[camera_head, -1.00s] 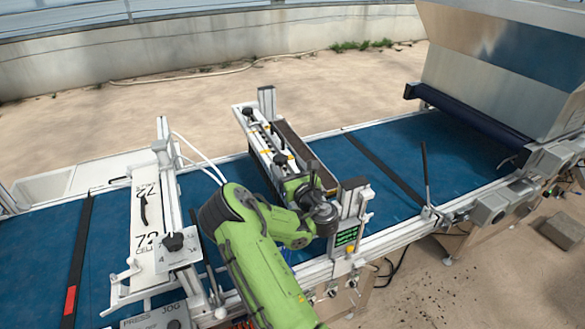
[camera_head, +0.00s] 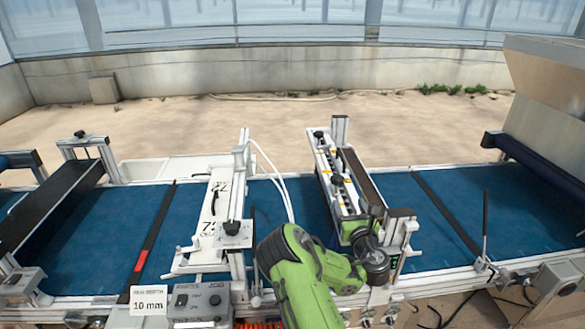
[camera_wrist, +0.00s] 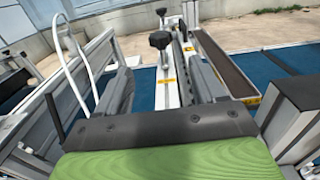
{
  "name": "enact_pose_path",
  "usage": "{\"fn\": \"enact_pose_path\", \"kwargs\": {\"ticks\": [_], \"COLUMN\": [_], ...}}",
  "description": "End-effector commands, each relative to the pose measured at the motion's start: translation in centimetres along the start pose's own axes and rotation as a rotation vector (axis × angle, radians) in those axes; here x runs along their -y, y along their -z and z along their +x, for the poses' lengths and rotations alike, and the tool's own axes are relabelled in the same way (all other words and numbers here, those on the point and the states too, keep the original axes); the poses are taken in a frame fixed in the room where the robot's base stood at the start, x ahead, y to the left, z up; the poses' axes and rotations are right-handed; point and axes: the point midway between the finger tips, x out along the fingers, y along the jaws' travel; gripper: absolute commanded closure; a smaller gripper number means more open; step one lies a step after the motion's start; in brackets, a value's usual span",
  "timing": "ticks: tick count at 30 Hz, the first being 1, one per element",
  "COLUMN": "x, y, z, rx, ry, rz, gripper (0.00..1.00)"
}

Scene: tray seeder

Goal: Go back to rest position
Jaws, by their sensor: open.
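My green arm (camera_head: 300,275) reaches up from the bottom edge in the head view, with its dark wrist joint (camera_head: 372,262) beside the near end of the seeding unit (camera_head: 338,180). In the wrist view my gripper (camera_wrist: 157,66) shows as two dark grey fingers standing apart beyond a black plate. It is open, and I see nothing held between the fingers. The seeding unit's rail with black knobs (camera_wrist: 160,40) lies beyond and between the fingers. In the head view the fingers are mostly hidden by the wrist and the unit.
The blue conveyor belt (camera_head: 450,192) runs across the scene. A white numbered plate (camera_head: 213,203) on a frame stands left of my arm. A control box (camera_head: 201,302) is at the front edge. A large hopper (camera_head: 550,90) stands at right. Sandy floor (camera_head: 250,125) lies behind.

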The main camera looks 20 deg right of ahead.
Motion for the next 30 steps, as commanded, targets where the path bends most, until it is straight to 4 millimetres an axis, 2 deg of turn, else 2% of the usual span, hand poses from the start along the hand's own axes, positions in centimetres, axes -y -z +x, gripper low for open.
{"fn": "enact_pose_path", "kwargs": {"ticks": [4, 5, 7, 10, 12, 15, 17, 19, 23, 26, 27, 30], "x": [0.3, 0.8, 2.6, 6.2, 7.7, 7.8, 6.6, 4.1, -2.6, -8.2, -10.3, -14.0], "y": [-0.7, -1.4, -4.1, -7.9, -9.0, -9.1, -8.8, -8.5, -8.8, -9.8, -10.2, -10.7], "z": [0.0, -0.1, -0.6, -2.6, -4.6, -7.5, -9.3, -11.4, -16.4, -21.8, -24.3, -30.9], "rx": [0.017, 0.036, 0.113, 0.256, 0.330, 0.382, 0.377, 0.338, 0.162, -0.033, -0.116, -0.282], "ry": [0.021, 0.047, 0.149, 0.353, 0.484, 0.645, 0.732, 0.828, 1.005, 1.152, 1.213, 1.355], "rz": [0.033, 0.073, 0.249, 0.662, 0.980, 1.420, 1.670, 1.939, 2.344, 2.535, 2.578, 2.607], "gripper": [0.31, 0.31, 0.31, 0.31, 0.31, 0.31, 0.31, 0.31, 0.31, 0.31, 0.31, 0.31]}}
